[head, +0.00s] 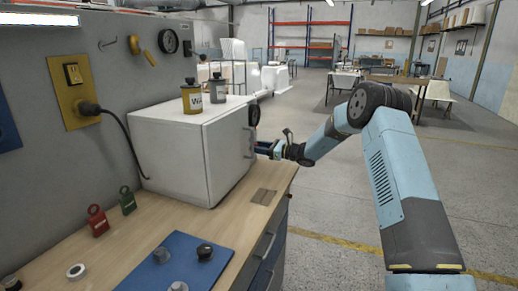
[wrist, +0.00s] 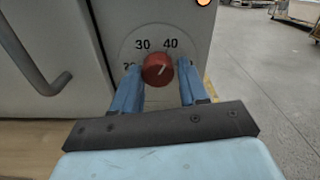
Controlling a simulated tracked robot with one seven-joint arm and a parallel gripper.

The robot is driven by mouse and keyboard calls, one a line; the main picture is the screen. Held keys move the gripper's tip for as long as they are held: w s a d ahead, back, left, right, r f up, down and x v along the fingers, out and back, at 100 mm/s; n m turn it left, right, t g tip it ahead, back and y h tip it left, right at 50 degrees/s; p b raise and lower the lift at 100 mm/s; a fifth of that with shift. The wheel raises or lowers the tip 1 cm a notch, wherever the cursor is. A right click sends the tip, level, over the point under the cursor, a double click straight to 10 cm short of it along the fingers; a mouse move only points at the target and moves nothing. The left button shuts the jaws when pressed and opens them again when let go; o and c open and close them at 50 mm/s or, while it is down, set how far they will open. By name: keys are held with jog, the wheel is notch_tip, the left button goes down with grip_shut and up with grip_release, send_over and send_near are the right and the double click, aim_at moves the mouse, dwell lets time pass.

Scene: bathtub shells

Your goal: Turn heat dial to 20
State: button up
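The red heat dial (wrist: 158,68) sits on a pale round scale on the front of the white oven (head: 185,150). The scale shows 30 and 40 above the dial, and a partly hidden number at its left. The dial's white mark appears to point up and right, toward the 40 side. My gripper (wrist: 158,72) is open, with one blue finger on each side of the dial and a small gap visible beside it. In the head view my gripper (head: 265,148) is at the oven's front, right of the handle; the dial cannot be made out there.
The oven's door handle (wrist: 38,68) is left of my gripper. An orange light (wrist: 203,2) glows above the dial. Two canisters (head: 202,92) stand on the oven. The wooden bench (head: 130,235) holds red and green padlocks and a blue board with knobs. Open floor lies right.

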jog(key=shift+r, duration=0.1)
jog(key=c, duration=0.6)
jog(key=shift+c, duration=0.2)
